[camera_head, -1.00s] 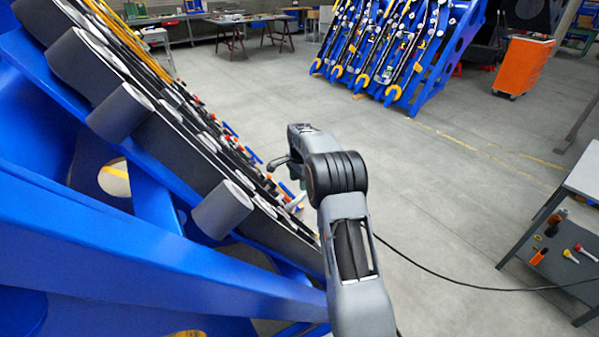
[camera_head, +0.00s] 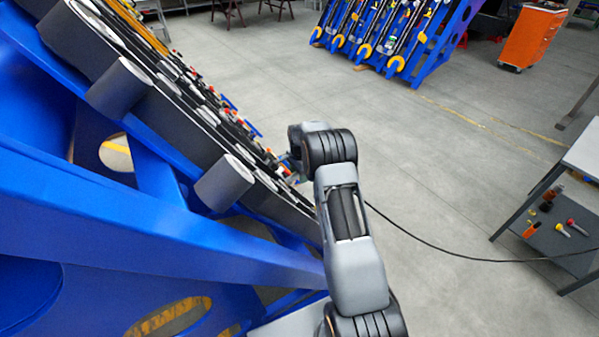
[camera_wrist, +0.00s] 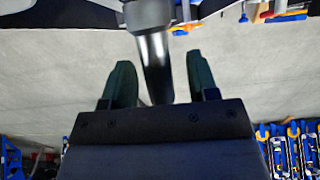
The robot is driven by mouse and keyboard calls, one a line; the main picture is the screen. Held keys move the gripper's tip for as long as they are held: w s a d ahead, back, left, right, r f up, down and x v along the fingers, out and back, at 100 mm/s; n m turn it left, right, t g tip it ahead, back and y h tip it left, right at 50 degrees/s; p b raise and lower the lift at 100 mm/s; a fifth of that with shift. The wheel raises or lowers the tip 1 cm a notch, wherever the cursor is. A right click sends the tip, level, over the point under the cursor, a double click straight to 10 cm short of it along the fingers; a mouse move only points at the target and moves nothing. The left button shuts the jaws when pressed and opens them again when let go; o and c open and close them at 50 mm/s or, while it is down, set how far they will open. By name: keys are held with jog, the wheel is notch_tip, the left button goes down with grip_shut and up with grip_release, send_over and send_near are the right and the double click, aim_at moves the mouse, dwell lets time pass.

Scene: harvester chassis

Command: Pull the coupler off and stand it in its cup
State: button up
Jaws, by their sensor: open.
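In the wrist view, my gripper (camera_wrist: 158,62) has its two dark green fingers apart. A dark grey, round, slightly tapered piece (camera_wrist: 154,60), which looks like the coupler, stands between them. It runs up to a black part at the top edge. I see a gap on each side of it, so the fingers do not appear to press on it. Its lower end is hidden behind the gripper body. I cannot make out the cup.
The blue chassis frame (camera_head: 150,255) with thick grey cylinders (camera_head: 224,181) fills the left. A grey bench (camera_head: 585,150) at right has small coloured items (camera_head: 571,227) on its lower shelf. A black cable (camera_head: 430,243) crosses the floor. An orange cabinet (camera_head: 533,36) stands behind. Open floor lies between.

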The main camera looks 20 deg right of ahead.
grip_shut()
dwell(0.4)
jog(key=shift+d+r, duration=0.1)
jog(key=shift+w+d+r, duration=0.15)
jog(key=shift+d+r, duration=0.3)
jog(key=shift+d, duration=0.3)
jog(key=shift+w+d+r, duration=0.15)
jog(key=shift+d+r, duration=0.25)
jog(key=shift+d, duration=0.3)
